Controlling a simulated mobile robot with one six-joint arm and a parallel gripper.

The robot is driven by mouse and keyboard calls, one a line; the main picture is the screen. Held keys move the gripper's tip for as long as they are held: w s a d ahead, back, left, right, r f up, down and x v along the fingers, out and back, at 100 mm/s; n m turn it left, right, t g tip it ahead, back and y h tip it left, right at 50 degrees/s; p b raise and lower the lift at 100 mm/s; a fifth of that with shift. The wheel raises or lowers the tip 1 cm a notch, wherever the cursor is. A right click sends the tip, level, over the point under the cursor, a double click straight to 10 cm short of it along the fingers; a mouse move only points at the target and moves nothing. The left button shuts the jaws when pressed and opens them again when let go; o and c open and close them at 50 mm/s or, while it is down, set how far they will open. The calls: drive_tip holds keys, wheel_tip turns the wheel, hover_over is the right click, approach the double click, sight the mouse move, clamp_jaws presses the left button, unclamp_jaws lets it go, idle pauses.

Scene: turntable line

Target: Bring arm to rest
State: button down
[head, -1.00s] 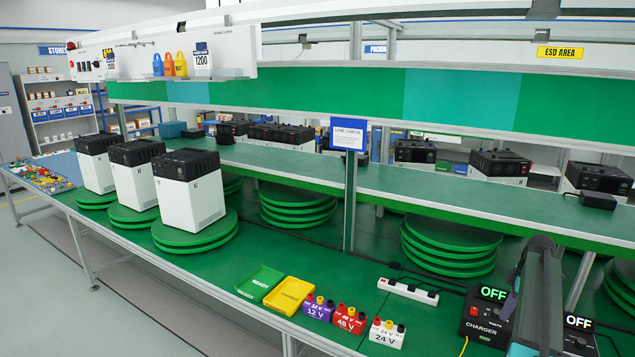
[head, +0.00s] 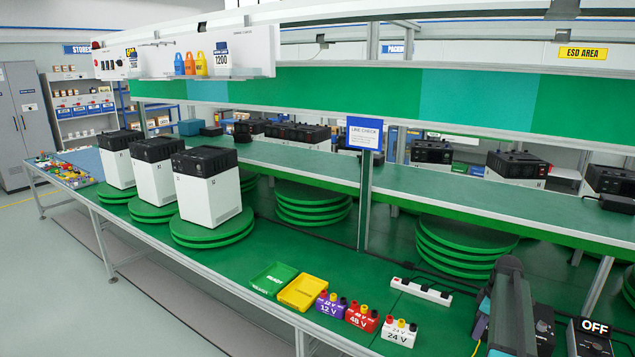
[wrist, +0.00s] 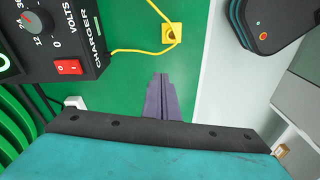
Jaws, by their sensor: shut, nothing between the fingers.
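My gripper (wrist: 160,97) shows in the wrist view with its two grey fingers pressed together and nothing between them. It is over the green bench top beside a black charger (wrist: 78,38) with a red switch and a volts dial. A yellow lead runs from the charger to a yellow socket piece (wrist: 172,33) ahead of the fingertips. In the head view my arm (head: 508,300) stands at the lower right, partly in front of a charger (head: 544,325); the fingertips cannot be made out there.
Another charger with an OFF display (head: 592,338) is at the lower right. A power strip (head: 421,291), 48 V block (head: 362,318), yellow tray (head: 303,292) and green tray (head: 273,278) lie left of my arm. White-and-black units (head: 210,190) stand on green turntables farther left.

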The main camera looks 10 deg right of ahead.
drive_tip(key=s+a+f+m, duration=0.15)
drive_tip(key=a+f, duration=0.25)
drive_tip(key=a, duration=0.8)
drive_tip(key=s+a+f+m, duration=0.15)
drive_tip(key=a+f, duration=0.35)
drive_tip(key=a, duration=0.7)
drive_tip(key=s+a+f+m, duration=0.2)
drive_tip(key=s+a, duration=0.1)
drive_tip(key=a, duration=0.3)
drive_tip(key=s+a+f+m+h, duration=0.1)
drive_tip(key=s+a+f, duration=0.15)
drive_tip(key=a, duration=0.35)
drive_tip(key=s+a+f+m, duration=0.1)
drive_tip(key=s+a+m, duration=0.1)
drive_tip(key=s+a, duration=0.35)
drive_tip(key=s+a+f+g+b, duration=0.1)
drive_tip(key=s+f+g+b, duration=0.5)
drive_tip(key=s+f, duration=1.8)
wheel_tip(320, 180, down, 2)
drive_tip(key=shift+s+f+g+b, duration=0.15)
drive_tip(key=shift+g+b, duration=0.15)
drive_tip(key=shift+b, duration=0.7)
